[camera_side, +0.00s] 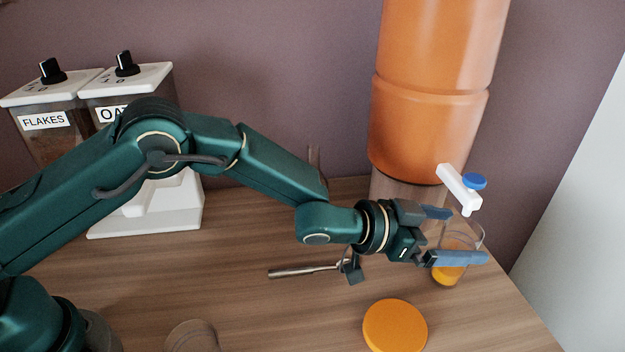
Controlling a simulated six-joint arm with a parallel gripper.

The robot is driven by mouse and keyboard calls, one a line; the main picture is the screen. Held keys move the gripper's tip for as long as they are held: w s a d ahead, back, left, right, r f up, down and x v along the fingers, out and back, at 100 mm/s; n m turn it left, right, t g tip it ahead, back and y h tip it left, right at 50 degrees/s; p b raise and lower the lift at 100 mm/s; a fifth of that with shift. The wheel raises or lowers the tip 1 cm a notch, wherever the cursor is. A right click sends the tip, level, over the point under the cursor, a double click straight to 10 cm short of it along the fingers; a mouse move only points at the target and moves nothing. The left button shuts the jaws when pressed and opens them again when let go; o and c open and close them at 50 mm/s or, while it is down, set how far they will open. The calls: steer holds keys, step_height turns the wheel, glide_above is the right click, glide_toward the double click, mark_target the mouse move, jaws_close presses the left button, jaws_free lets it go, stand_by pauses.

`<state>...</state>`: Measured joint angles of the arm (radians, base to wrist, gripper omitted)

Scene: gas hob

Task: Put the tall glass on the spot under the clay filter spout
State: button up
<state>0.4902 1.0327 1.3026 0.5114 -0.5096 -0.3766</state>
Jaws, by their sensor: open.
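The clear glass (458,242), with orange in its lower part, stands upright at the right, close below the spout. The clay filter (428,120) is a tall orange cylinder on a clear base. Its white spout (453,183) has a blue knob and points down over the glass. My gripper (468,236) is open, with one blue-grey finger on the far side of the glass and one on the near side, partly hiding it. I cannot tell whether the fingers touch it. No separate spot mark shows under the glass.
An orange disc (395,326) lies on the wooden counter (270,310) in front. A metal-handled utensil (303,270) lies below my wrist. Two labelled dispensers (45,118) stand at the back left. A greyish round object (192,337) is cut off at the bottom edge.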

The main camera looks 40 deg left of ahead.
steer(key=s+a+r+n+y, duration=0.2)
steer(key=s+a+r+y, duration=0.1)
steer(key=a, duration=0.4)
steer(key=s+a+r+n+y, duration=0.1)
steer(key=s+a+r+y, duration=0.2)
steer(key=a, duration=0.5)
steer(key=s+a+r+n+y, duration=0.2)
steer(key=s+a+r, duration=0.15)
steer(key=a, duration=0.35)
steer(key=s+a+n+g+y, duration=0.1)
steer(key=s+a+g, duration=0.1)
steer(key=s, duration=0.7)
steer(key=s+a+f+n+g+y, duration=0.1)
steer(key=s+a, duration=0.4)
steer(key=s, duration=0.5)
steer(key=shift+a+f+n+g, duration=0.15)
steer(key=shift+f+n+g, duration=0.05)
steer(key=shift+n+g, duration=0.7)
